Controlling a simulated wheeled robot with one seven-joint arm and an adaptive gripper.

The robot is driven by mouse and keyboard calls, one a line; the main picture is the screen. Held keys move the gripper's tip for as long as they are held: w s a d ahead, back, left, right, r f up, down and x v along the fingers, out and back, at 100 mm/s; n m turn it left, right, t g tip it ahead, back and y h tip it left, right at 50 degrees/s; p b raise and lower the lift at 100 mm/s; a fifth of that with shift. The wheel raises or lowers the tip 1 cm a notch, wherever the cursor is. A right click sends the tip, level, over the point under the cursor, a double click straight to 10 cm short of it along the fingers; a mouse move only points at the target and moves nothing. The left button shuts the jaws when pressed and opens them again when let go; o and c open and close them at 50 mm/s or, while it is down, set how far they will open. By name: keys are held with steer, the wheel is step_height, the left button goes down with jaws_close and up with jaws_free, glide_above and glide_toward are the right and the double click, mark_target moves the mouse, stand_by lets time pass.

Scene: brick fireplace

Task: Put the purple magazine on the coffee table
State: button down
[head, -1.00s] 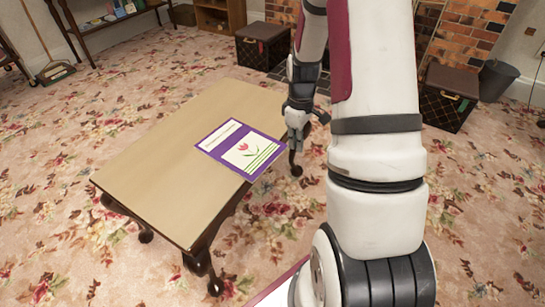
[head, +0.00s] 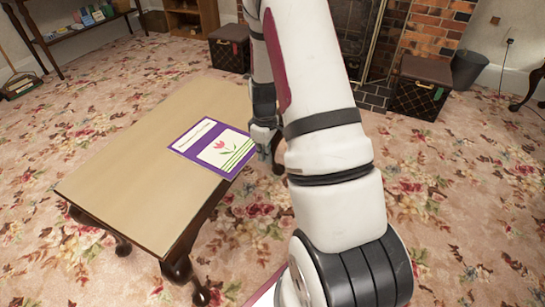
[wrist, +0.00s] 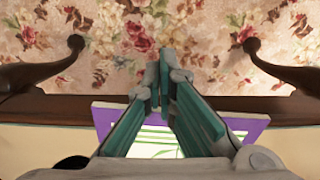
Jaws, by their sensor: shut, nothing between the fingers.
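The purple magazine (head: 212,146), with a red tulip and green stripes on its cover, lies flat on the coffee table (head: 135,150) near its right edge. Its purple edge (wrist: 107,120) also shows in the wrist view, close to the table edge (wrist: 60,108). My gripper (wrist: 160,75) is shut and empty in the wrist view, its fingertips pointing past the table edge over the carpet. In the head view my gripper (head: 268,150) is beside the magazine's right side, partly hidden by my arm. The magazine appears apart from the fingers.
The rest of the tabletop is bare. A dark patterned box (head: 421,88) stands at the right by the brick fireplace (head: 437,25), with a bin (head: 468,69) beside it. Another dark box (head: 230,49) stands behind the table. Floral carpet (head: 455,190) is open at right.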

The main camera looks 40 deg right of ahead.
mark_target(255, 151)
steer(key=shift+w+a, duration=0.2)
steer(key=shift+w, duration=0.35)
steer(key=shift+w+a, duration=0.25)
steer(key=shift+w, duration=0.4)
steer(key=shift+w+a, duration=0.25)
steer(key=shift+w, duration=0.35)
